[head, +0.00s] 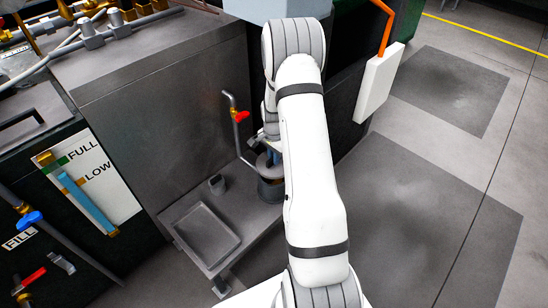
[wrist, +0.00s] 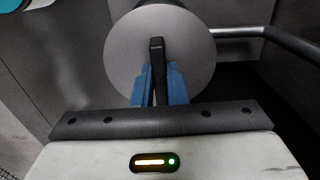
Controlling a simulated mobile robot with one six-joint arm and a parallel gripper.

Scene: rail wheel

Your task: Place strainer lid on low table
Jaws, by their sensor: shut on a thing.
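The strainer lid (wrist: 120,52) is a round grey disc with a black upright handle (wrist: 157,50) in the wrist view. My gripper (wrist: 157,78) has its blue fingers shut on that handle. In the head view my gripper (head: 272,146) is mostly hidden behind my white arm, just above the dark cylindrical strainer body (head: 269,188). I cannot tell whether the lid touches the body. The low table (head: 243,207) is a grey metal surface to the left of my arm, with the strainer body at its right part.
A tall grey tank (head: 165,110) stands at the back left. Open floor (head: 420,230) lies to the right.

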